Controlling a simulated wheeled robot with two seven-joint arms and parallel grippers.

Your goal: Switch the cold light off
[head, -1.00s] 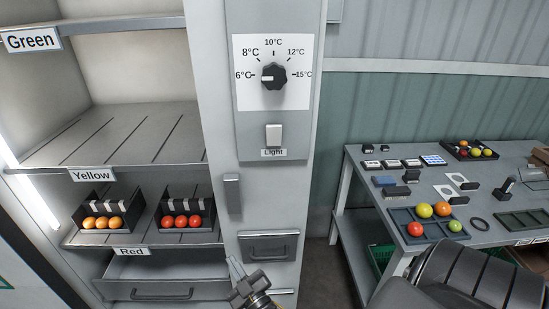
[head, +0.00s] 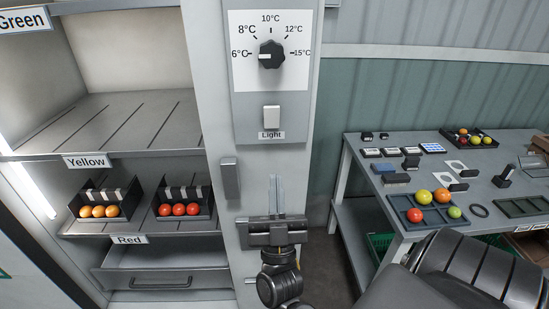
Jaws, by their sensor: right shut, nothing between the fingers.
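The light switch (head: 271,118) is a white rocker on a grey panel, above a small label reading "Light" and below the temperature dial (head: 271,55). My right gripper (head: 276,183) is below the switch, pointing up, with its two thin fingers together and empty. It is apart from the switch, with a clear gap in the picture. A bright light strip (head: 28,190) glows at the left side of the cold cabinet. My left gripper is not in view.
The cabinet's shelves (head: 110,122) stand open at left, with two black trays of orange and red tomatoes. A grey handle (head: 230,178) sticks out left of my right gripper. A worktable (head: 358,150) with several small items stands at right.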

